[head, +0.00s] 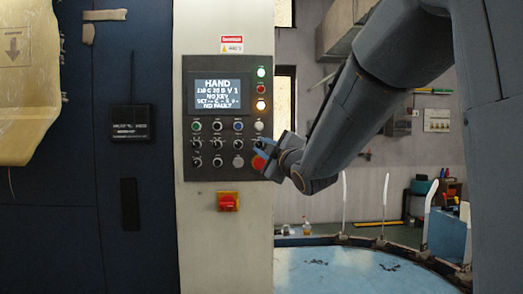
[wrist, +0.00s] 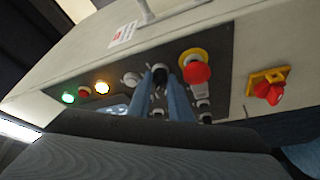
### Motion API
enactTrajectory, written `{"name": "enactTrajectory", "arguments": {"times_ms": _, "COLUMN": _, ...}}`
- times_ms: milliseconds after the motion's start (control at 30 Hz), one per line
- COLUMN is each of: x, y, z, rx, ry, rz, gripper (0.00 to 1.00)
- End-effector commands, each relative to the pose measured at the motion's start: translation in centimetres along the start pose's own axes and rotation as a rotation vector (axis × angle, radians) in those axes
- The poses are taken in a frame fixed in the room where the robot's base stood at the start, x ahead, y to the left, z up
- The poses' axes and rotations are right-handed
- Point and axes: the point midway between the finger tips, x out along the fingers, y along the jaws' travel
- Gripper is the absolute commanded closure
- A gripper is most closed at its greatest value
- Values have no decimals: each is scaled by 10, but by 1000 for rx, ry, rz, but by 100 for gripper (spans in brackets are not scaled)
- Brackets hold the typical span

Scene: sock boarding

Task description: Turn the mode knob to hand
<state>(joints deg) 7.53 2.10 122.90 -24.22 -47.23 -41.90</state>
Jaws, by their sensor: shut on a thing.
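The control panel (head: 227,168) is dark, with a lit screen (head: 221,94) whose top line reads HAND. Lower lines seem to read NO KEY and NO FAULT. My gripper (head: 260,143) is at the panel's right side, in the row just above the red stop button. In the wrist view its two blue fingers (wrist: 162,92) are closed around a black knob (wrist: 159,76), which I take as the mode knob. The labels are too small to read, and the fingers hide part of the knob. In the head view the gripper covers most of it.
The red stop button (head: 258,163) with its yellow collar (wrist: 194,56) is close beside the fingers. A red switch on yellow (head: 228,201) sits below the panel. Several other knobs and buttons crowd the panel's lower half. A round blue table (head: 345,270) stands at the right.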

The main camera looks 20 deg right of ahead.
Motion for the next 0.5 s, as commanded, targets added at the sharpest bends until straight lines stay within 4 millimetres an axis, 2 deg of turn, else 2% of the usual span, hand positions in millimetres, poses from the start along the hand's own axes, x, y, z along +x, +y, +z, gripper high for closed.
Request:
{"name": "enactTrajectory", "arguments": {"times_ms": 400, "x": 0, "y": 0, "z": 0, "rx": -6, "ry": 0, "rz": -4, "gripper": 100}}
{"name": "enactTrajectory", "arguments": {"times_ms": 433, "x": 0, "y": 0, "z": 0, "rx": -6, "ry": 0, "rz": -4, "gripper": 77}}
{"name": "enactTrajectory", "arguments": {"times_ms": 500, "x": 0, "y": 0, "z": 0, "rx": -6, "ry": 0, "rz": -3, "gripper": 65}}
